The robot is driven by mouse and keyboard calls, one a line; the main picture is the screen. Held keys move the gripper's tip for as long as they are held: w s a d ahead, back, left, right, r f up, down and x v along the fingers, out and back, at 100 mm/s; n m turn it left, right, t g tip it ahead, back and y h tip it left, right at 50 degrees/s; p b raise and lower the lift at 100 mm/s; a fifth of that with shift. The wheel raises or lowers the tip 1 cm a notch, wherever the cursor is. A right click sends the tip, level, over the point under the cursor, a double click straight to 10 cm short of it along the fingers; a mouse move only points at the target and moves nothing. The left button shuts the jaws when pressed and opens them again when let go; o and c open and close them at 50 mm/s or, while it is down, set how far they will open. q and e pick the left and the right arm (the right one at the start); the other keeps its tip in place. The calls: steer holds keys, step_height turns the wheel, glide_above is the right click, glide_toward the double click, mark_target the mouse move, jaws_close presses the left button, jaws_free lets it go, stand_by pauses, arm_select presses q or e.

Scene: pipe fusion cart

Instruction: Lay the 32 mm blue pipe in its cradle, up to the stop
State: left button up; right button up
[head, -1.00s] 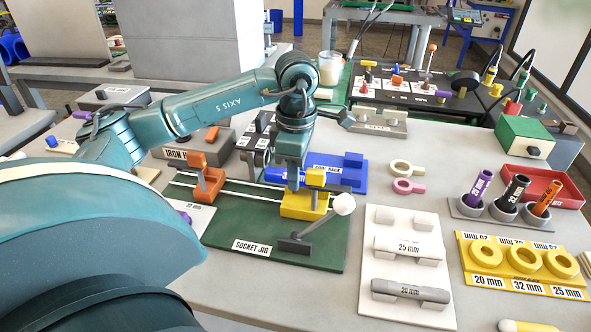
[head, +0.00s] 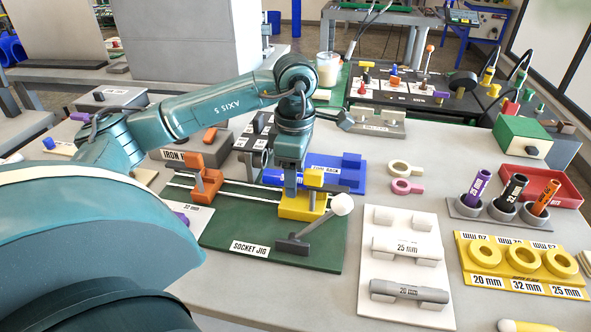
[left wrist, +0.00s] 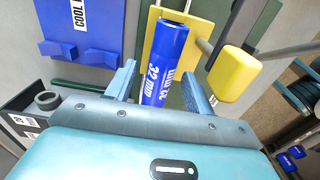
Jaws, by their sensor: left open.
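The 32 mm blue pipe (left wrist: 166,65) shows in the left wrist view, lying against the yellow cradle (left wrist: 154,50) of the socket jig. My left gripper (left wrist: 160,82) is open, with one finger on each side of the pipe. I cannot tell whether the pipe touches the stop. My right gripper is not in view.
The jig's green base (head: 225,232) carries an orange clamp (head: 207,178) and a lever with a white knob (head: 341,204). The blue cool rack (head: 352,180) stands just behind.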

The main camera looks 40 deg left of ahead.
arm_select(q)
steer(key=shift+r, duration=0.1)
step_height(320, 180, up, 13)
steer(key=p, duration=0.3)
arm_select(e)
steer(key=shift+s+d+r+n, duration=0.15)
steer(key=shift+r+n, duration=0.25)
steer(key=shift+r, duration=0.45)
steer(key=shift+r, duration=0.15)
